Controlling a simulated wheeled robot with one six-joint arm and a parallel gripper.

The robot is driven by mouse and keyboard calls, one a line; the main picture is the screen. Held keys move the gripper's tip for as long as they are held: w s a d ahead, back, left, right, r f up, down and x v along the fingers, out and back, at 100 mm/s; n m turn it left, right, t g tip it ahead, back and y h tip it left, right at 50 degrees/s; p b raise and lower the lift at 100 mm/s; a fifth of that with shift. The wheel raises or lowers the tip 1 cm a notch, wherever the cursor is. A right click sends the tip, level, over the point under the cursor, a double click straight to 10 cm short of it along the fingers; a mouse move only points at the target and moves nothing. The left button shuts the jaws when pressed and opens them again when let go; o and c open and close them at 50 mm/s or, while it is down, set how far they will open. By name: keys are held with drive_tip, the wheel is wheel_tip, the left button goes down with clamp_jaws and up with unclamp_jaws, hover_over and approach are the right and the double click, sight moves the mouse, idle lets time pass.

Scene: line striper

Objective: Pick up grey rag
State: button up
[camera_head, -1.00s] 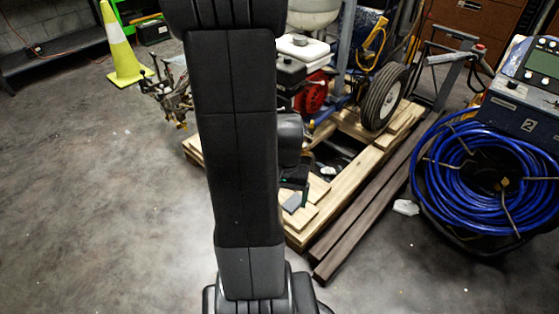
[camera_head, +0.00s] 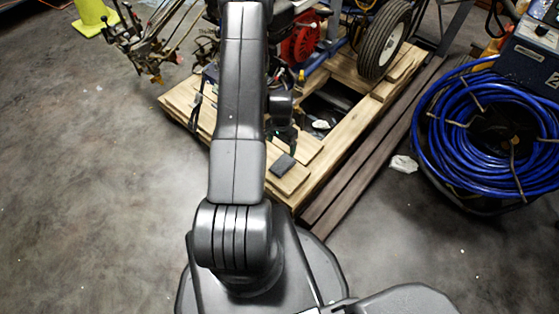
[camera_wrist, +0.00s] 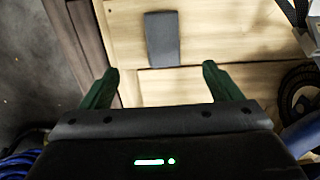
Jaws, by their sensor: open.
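A flat, dark grey rectangular piece, which I take for the grey rag (camera_head: 284,165), lies on the light wooden boards of a pallet. In the wrist view the grey rag (camera_wrist: 162,39) lies beyond my fingertips, roughly in line with the gap between them and touching neither. My gripper (camera_wrist: 159,70) is open and empty, with its two green fingers spread over the boards. In the head view my gripper (camera_head: 282,136) is just above the rag in the picture, partly hidden by my arm.
The pallet (camera_head: 345,168) bears a machine with a tyre (camera_head: 382,40) and a red engine part (camera_head: 299,43). Dark beams (camera_head: 375,150) lie along its right side. A blue hose coil (camera_head: 490,135) and a pale scrap (camera_head: 403,163) are farther right.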

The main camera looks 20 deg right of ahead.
sight(281, 166)
drive_tip(key=f+b, duration=0.4)
drive_tip(key=f, duration=1)
drive_tip(key=shift+w+f, duration=0.1)
drive_tip(key=shift+w, duration=0.1)
drive_tip(key=shift+c, duration=0.5)
drive_tip(key=c, duration=1)
